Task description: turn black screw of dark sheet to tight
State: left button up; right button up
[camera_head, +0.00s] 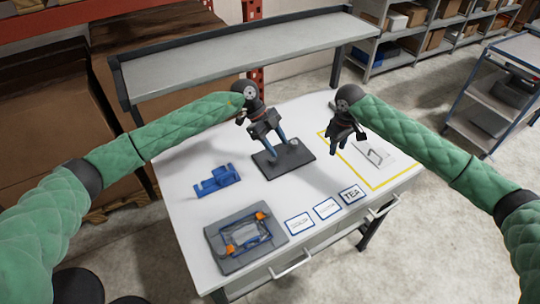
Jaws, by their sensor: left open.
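The dark sheet (294,168) lies flat near the middle of the white table. A small dark bump (294,142) shows at its far right part; it may be the black screw, but it is too small to tell. My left gripper (276,147) is over the sheet, pointing down, with its two blue fingers apart and nothing seen between them. Whether the fingertips touch the sheet is unclear. My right gripper (339,148) hangs to the right of the sheet, by the yellow outline's left edge. Its fingers are dark and small, so their opening is unclear.
A blue holder (216,181) stands left on the table. A grey tray (219,246) with blue and orange parts lies at the front left. Several labelled cards (327,208) lie along the front edge. A yellow outline (376,188) surrounds a light plate (368,155) at right.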

aim_at(272, 158)
pick_arm(q)
jog(key=w+a+f+n+t+y, duration=0.2)
jog(key=w+a+f+n, duration=0.1)
jog(key=w+a+f, duration=0.3)
jog(key=shift+w+d+x, duration=0.15)
jog(key=shift+w+x, duration=0.1)
jog(key=shift+x, duration=1.05)
jog(key=shift+w+d+x, duration=0.2)
jog(key=shift+w+x, duration=0.05)
jog(key=shift+x, duration=1.05)
jog(key=shift+w+d+x, duration=0.15)
jog(key=shift+w+x, duration=0.15)
jog(key=shift+x, duration=1)
jog(key=shift+r, duration=0.1)
jog(key=shift+c, duration=0.4)
jog(key=c, duration=0.9)
